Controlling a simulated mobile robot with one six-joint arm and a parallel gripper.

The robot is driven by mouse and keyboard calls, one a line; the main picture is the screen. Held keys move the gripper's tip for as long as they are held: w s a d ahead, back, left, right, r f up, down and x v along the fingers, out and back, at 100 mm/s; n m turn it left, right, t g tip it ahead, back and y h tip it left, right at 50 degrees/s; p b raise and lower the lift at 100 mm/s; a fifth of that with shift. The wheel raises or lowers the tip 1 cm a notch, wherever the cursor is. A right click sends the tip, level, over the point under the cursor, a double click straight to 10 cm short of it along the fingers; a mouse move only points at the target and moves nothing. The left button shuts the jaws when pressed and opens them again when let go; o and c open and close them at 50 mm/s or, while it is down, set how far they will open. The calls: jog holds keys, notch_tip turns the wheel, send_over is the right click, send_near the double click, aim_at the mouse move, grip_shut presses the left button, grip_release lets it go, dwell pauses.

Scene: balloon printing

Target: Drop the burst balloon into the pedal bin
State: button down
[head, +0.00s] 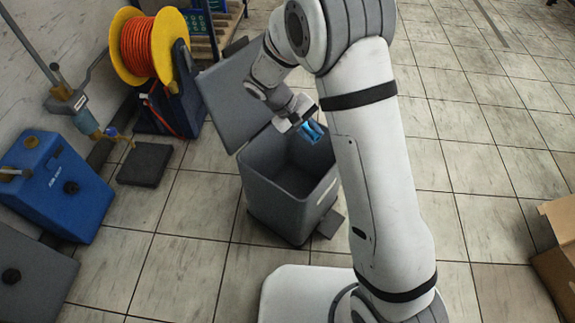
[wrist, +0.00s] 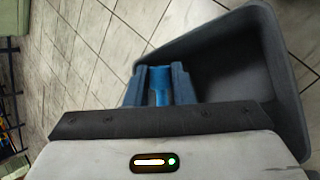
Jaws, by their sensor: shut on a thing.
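The pedal bin (head: 272,207) is a grey, square-sided bin on the tiled floor in the head view. Its lid (head: 228,95) stands raised at the back left, and the inside is open and dark. My gripper (head: 313,132) is over the bin's opening, pointing down. In the wrist view it is shut on the burst balloon (wrist: 160,87), a limp bright blue piece between the two blue-grey fingers. The bin's rim (wrist: 275,50) fills the right of the wrist view. The balloon's lower end and exact height above the rim are hard to tell.
A blue machine (head: 55,190) and a yellow reel of orange hose (head: 145,47) stand along the left wall. A dark block (head: 145,165) lies on the floor left of the bin. A cardboard box (head: 558,245) is at the right edge. The right floor is mostly clear.

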notch_tip(320, 180, down, 6)
jog(key=b, duration=0.4)
jog(key=shift+r, duration=0.1)
jog(key=c, duration=1.2)
grip_release()
jog(key=shift+o, duration=0.2)
jog(key=p+v, duration=0.2)
jog(key=v, duration=0.5)
jog(key=shift+a+r+p, duration=0.25)
jog(key=shift+r+p, duration=0.05)
jog(key=shift+p, duration=0.1)
